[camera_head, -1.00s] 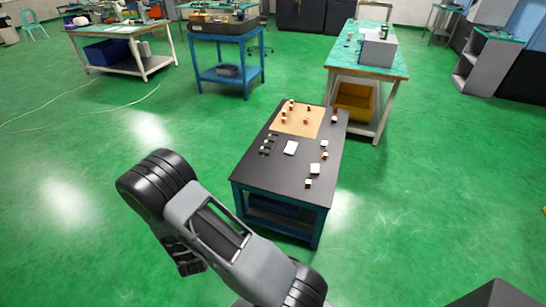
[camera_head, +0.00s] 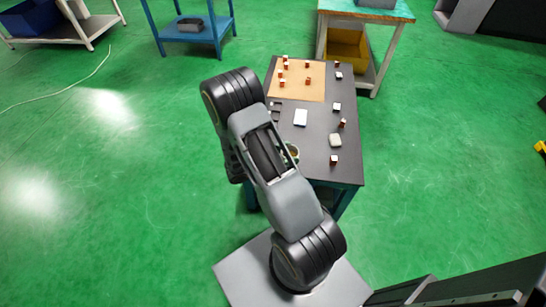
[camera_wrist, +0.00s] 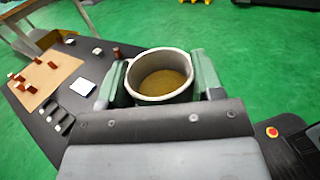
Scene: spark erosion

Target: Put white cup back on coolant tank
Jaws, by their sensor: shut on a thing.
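My gripper (camera_wrist: 162,80) is shut on a pale, round cup (camera_wrist: 160,98) in the wrist view, with one greenish finger on each side of it. The cup's open top faces the camera and its inside looks brown; I cannot tell whether that is a liquid or the bottom. In the head view the cup (camera_head: 293,151) shows only in part beside my arm, over the near left part of the black table. I cannot make out a coolant tank for certain in either view.
The black table (camera_head: 318,125) carries a tan board (camera_head: 297,92) with several small red-and-white pieces, a white card (camera_head: 300,117) and small blocks along its right side. A green-topped bench (camera_head: 335,12) with a yellow bin (camera_head: 347,50) stands behind. Green floor is free on both sides.

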